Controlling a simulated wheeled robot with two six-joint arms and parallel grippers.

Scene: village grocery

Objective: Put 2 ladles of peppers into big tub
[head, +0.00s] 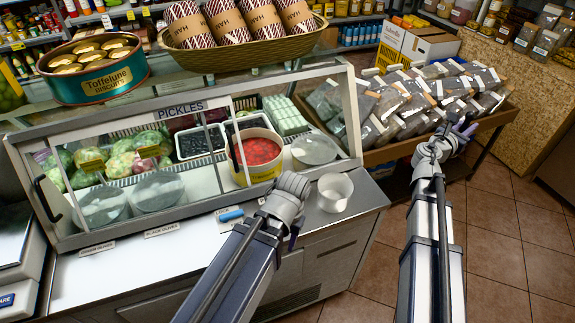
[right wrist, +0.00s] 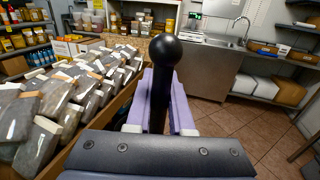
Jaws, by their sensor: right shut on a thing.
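Red peppers (head: 258,151) fill a yellow and white bucket (head: 246,177) inside the glass pickle case. A white tub (head: 335,192) stands upright on the steel counter in front of the case; I see no peppers in it. My right gripper (head: 462,129) is right of the counter, away from bucket and tub. In the right wrist view it is shut on a black handle with a ball end (right wrist: 165,50), likely the ladle's; no ladle bowl is visible. My left gripper (head: 290,212) is just left of the tub, over the counter's front; its fingers are mostly hidden.
Black olives (head: 200,142) and other pickles fill the case. A biscuit tin (head: 92,70) and a basket (head: 240,52) stand on its top. A blue object (head: 231,214) lies on the counter. A bin of packets (head: 425,95) stands behind my right gripper. Open tiled floor (head: 500,230) lies right.

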